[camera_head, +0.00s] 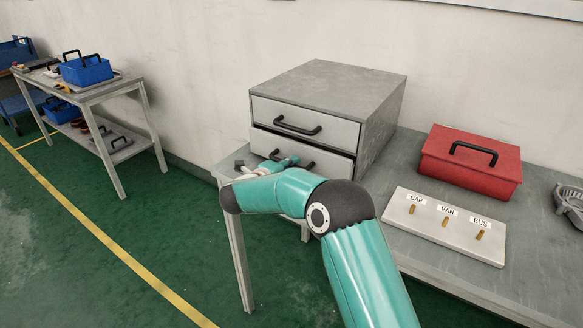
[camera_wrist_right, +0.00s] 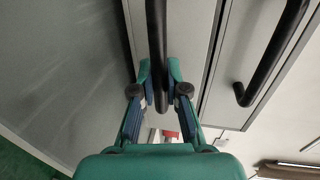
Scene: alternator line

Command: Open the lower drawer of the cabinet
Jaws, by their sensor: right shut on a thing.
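The grey cabinet (camera_head: 378,115) stands on the workbench, with two light drawer fronts and black bar handles. Its upper drawer (camera_head: 335,133) looks closed. My right gripper (camera_head: 285,162) is at the lower drawer's front. In the right wrist view, my right gripper's fingers (camera_wrist_right: 159,80) are shut on the lower drawer's black handle (camera_wrist_right: 156,35), one on each side. The upper drawer's handle (camera_wrist_right: 270,55) is free at the right. My left gripper is not in view.
A red toolbox (camera_head: 470,165) and a board labelled CAR, VAN and BUS (camera_head: 440,225) are right of the cabinet on the workbench (camera_head: 410,150). A metal part (camera_head: 570,200) lies at the far right. Another table with blue bins (camera_head: 86,70) stands at the left. Floor between is clear.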

